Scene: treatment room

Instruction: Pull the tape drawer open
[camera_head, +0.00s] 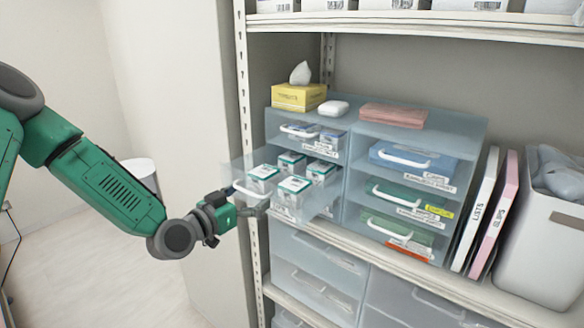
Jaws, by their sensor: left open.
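The drawer unit (350,165) is translucent blue-grey and stands on a metal shelf. Its middle-left drawer (320,202) is pulled out toward me and holds several small white boxes with green tops (294,188). I cannot read a tape label on it. The drawer's white handle (249,190) is at its front. My left gripper (252,209) comes in from the left, with its fingers just at the handle and the drawer's front left corner. It is open; whether it touches the handle I cannot tell. My right gripper is not in view.
Other drawers with white handles (403,157) are shut. A yellow tissue box (299,97) and pink cloths (393,115) lie on top. Binders (492,215) and a grey bin (545,250) stand right. The shelf post (244,120) is close to my left arm.

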